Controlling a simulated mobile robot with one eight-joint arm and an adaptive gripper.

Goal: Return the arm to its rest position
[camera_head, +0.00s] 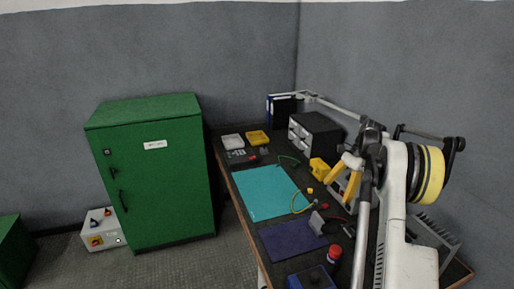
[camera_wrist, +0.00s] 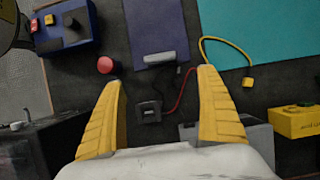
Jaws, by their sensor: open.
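My arm rises at the right of the head view, in front of the workbench (camera_head: 228,172). My gripper (camera_head: 338,188) hangs over the bench with its two yellow fingers apart. In the wrist view my gripper (camera_wrist: 160,76) is open, and its fingers frame bare dark bench, part of a purple mat (camera_wrist: 150,20) and a small black part (camera_wrist: 150,111) with a red wire. Nothing is held between the fingers. The arm hides part of the bench's right side.
The bench holds a teal mat (camera_head: 265,190), a red button (camera_wrist: 106,65), a blue box (camera_wrist: 68,28), a yellow box (camera_wrist: 300,122) and a drawer unit (camera_head: 318,130). A closed green cabinet (camera_head: 155,185) and a white control box (camera_head: 104,230) stand left, with open floor before the bench.

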